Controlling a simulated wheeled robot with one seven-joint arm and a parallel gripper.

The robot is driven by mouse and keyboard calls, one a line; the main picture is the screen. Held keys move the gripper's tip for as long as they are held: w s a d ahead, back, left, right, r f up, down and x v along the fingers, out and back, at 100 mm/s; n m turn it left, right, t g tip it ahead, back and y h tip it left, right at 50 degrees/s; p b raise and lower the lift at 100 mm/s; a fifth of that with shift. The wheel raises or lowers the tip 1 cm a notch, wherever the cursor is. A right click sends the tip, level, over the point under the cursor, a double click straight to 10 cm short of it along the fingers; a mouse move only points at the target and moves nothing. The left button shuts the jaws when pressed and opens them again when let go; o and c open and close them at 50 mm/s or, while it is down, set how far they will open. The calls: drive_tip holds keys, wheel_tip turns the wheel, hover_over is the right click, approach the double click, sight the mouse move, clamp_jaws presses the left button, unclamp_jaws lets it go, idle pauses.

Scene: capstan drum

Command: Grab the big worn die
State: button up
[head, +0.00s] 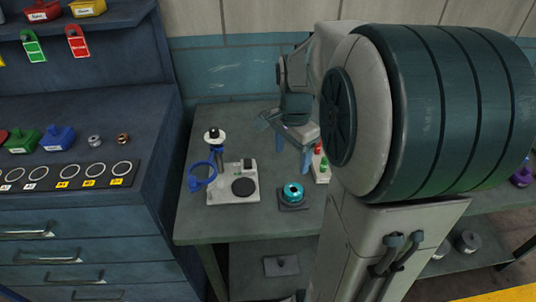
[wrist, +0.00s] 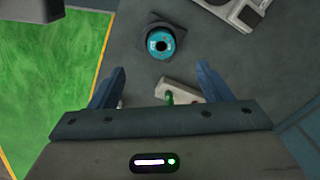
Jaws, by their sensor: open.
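A teal ring with a dark centre hole, which looks like the big worn die (head: 291,197), sits on a dark square block (head: 294,207) on the grey-green table. It shows whole at the top of the wrist view (wrist: 159,35), beyond my fingertips. My gripper (head: 284,146) is open and empty, above the table and behind the ring in the head view. In the wrist view my blue fingers (wrist: 161,68) are spread apart, and the ring lies ahead of the gap, not between them. Nothing hides the ring.
A white block with green and red buttons (head: 321,172) is on the table below my gripper. A pale fixture with a black disc and blue ring (head: 234,194) stands left of the die. A blue cabinet (head: 80,215) borders the table at left.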

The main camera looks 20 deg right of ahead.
sight(294, 185)
drive_tip(key=f, duration=0.5)
drive_tip(key=d+f+m, duration=0.1)
drive_tip(key=f, duration=0.3)
drive_tip(key=w+d+f+m, duration=0.1)
drive_tip(key=f, duration=0.4)
drive_tip(key=shift+f+p, duration=0.3)
drive_tip(key=shift+p, duration=0.1)
drive_tip(key=c, duration=1.5)
drive_tip(key=shift+r, duration=0.2)
